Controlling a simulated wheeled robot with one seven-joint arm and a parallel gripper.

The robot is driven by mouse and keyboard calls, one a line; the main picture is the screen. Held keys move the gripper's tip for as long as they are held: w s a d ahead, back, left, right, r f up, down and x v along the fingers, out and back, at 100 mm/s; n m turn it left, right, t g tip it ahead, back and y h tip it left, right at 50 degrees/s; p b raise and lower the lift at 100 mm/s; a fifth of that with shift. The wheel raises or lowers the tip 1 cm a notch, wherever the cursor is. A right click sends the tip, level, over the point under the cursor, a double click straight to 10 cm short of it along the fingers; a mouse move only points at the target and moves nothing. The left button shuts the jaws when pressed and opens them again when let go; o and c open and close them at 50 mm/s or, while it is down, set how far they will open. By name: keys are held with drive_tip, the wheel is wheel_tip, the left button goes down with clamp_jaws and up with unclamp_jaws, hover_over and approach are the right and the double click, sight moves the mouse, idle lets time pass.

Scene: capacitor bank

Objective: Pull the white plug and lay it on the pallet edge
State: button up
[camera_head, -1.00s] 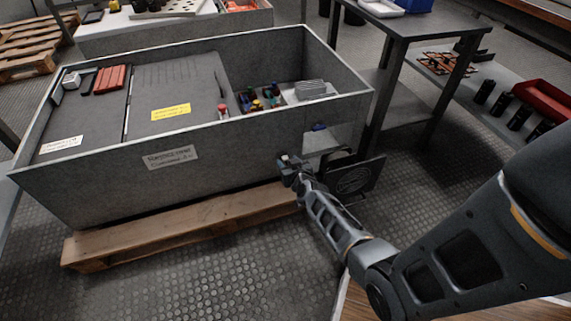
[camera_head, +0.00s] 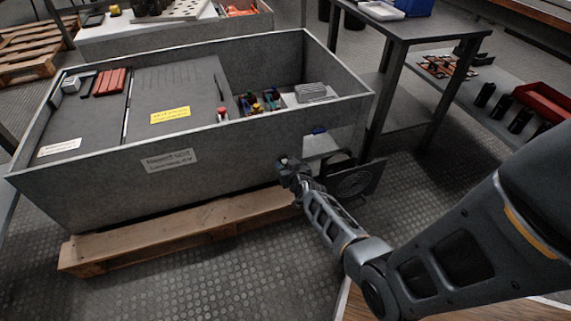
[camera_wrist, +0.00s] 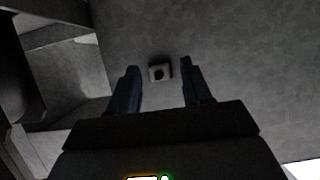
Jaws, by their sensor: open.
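The white plug (camera_wrist: 160,72) shows in the wrist view as a small pale square with a dark round centre, set against a grey surface. My gripper (camera_wrist: 158,75) is open in the wrist view, with one finger on each side of the plug and visible gaps between. I cannot tell how far the plug lies beyond the fingertips. In the head view my gripper (camera_head: 285,163) is at the lower right front of the grey cabinet (camera_head: 225,160), and the plug is hidden there. The wooden pallet (camera_head: 180,228) lies under the cabinet, its front edge bare.
A dark panel with a round grille (camera_head: 355,181) stands just right of my gripper. A grey table (camera_head: 400,22) stands behind it. Coloured parts (camera_head: 262,101) sit inside the open cabinet. The floor in front of the pallet is clear.

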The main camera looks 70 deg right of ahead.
drive_tip(key=shift+c, duration=0.4)
clamp_jaws()
idle(0.4)
drive_tip(key=o, duration=0.8)
unclamp_jaws()
drive_tip(key=shift+c, duration=0.2)
drive_tip(key=p+v, duration=0.5)
drive_tip(key=v, duration=0.2)
drive_tip(key=shift+s+a+r, duration=0.15)
drive_tip(key=shift+s+a, duration=0.1)
drive_tip(key=shift+a, duration=0.05)
